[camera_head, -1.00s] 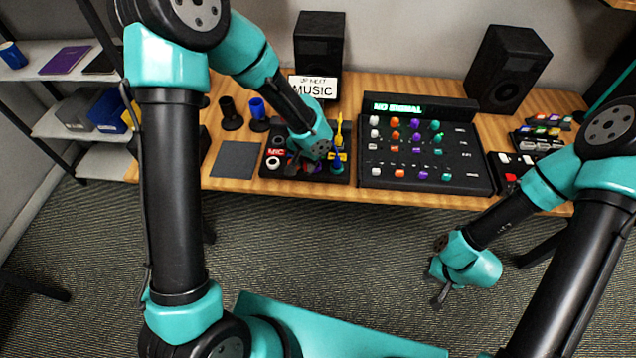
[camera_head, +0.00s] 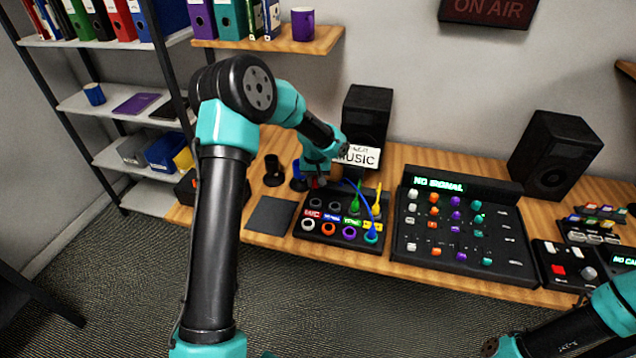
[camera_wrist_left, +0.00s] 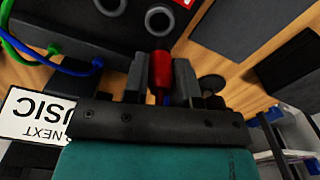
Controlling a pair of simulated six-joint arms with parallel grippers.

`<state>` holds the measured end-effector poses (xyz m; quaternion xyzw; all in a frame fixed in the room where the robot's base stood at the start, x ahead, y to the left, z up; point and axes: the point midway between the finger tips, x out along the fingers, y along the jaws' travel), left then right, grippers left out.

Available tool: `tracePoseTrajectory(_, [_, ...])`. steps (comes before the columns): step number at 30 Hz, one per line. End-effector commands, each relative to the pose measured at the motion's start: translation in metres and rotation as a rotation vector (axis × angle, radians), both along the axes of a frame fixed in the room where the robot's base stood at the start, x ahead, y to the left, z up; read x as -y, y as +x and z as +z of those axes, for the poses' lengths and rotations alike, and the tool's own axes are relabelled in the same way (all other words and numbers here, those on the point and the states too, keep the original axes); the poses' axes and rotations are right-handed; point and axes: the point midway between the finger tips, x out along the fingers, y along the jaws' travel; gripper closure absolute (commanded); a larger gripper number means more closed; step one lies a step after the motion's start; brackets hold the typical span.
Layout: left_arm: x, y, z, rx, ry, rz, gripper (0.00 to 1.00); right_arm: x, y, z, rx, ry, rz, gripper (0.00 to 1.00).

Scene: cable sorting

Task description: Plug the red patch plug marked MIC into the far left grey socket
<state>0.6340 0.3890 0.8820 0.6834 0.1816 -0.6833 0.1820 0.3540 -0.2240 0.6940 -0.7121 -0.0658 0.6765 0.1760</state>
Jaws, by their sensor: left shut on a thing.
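The red plug (camera_wrist_left: 160,72) is held between the two dark fingers of my left gripper (camera_wrist_left: 160,82) in the left wrist view. In the head view the gripper (camera_head: 317,181) is at the back left of the black patch panel (camera_head: 299,228), with a small red spot of the plug showing. The far left grey socket (camera_wrist_left: 158,20) lies just beyond the plug in the wrist view; I cannot tell whether they touch. It also shows in the head view (camera_head: 316,204), behind the red MIC label (camera_head: 312,213). My right gripper is out of frame.
A second grey socket (camera_wrist_left: 110,5) is beside it. A green plug (camera_head: 355,206) and yellow plug (camera_head: 378,202) stand farther right on the panel, with a blue cable (camera_head: 369,203) arching nearby. The MUSIC sign (camera_head: 358,157) and speaker (camera_head: 367,112) stand behind.

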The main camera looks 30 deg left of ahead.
Motion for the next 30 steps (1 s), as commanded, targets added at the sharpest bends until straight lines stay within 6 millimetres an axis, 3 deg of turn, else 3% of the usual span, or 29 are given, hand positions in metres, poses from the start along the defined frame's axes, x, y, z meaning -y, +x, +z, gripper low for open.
tracePoseTrajectory(8, [0.000,0.000,-0.006,-0.001,0.000,-0.002,0.99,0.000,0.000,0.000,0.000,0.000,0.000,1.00])
tracePoseTrajectory(21, [0.000,-0.001,-0.038,-0.001,0.000,-0.002,0.99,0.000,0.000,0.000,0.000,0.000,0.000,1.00])
tracePoseTrajectory(30, [0.000,0.000,-0.048,0.000,0.000,-0.002,0.99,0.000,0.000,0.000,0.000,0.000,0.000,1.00])
